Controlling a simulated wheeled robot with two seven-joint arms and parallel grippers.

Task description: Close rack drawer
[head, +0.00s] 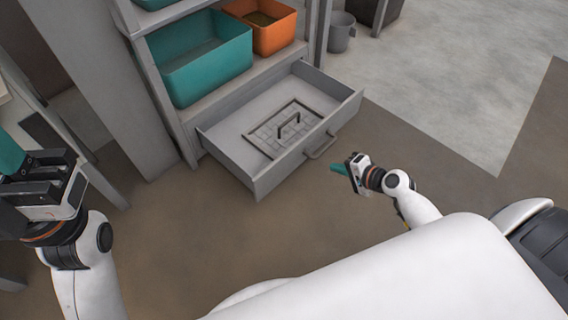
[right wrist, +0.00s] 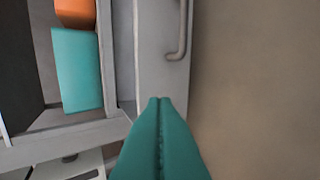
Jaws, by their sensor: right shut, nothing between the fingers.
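The rack drawer (head: 283,133) is pulled out from the bottom of the grey rack (head: 178,118). A flat grid-like piece with a raised handle (head: 292,127) lies inside it. The drawer's bar handle (head: 321,147) is on its front; it also shows in the right wrist view (right wrist: 179,32). My right gripper (head: 337,169) is shut and empty, just in front of the drawer front, to the right of the handle. Its teal fingers (right wrist: 160,104) point at the drawer front (right wrist: 150,60) in the right wrist view; I cannot tell if they touch. My left gripper (head: 14,158) is at the left edge, its fingertips cut off.
A teal bin (head: 205,62) and an orange bin (head: 262,27) stand on the shelf above the drawer. A grey bucket (head: 341,32) stands on the floor behind. The brown floor in front of the drawer is clear.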

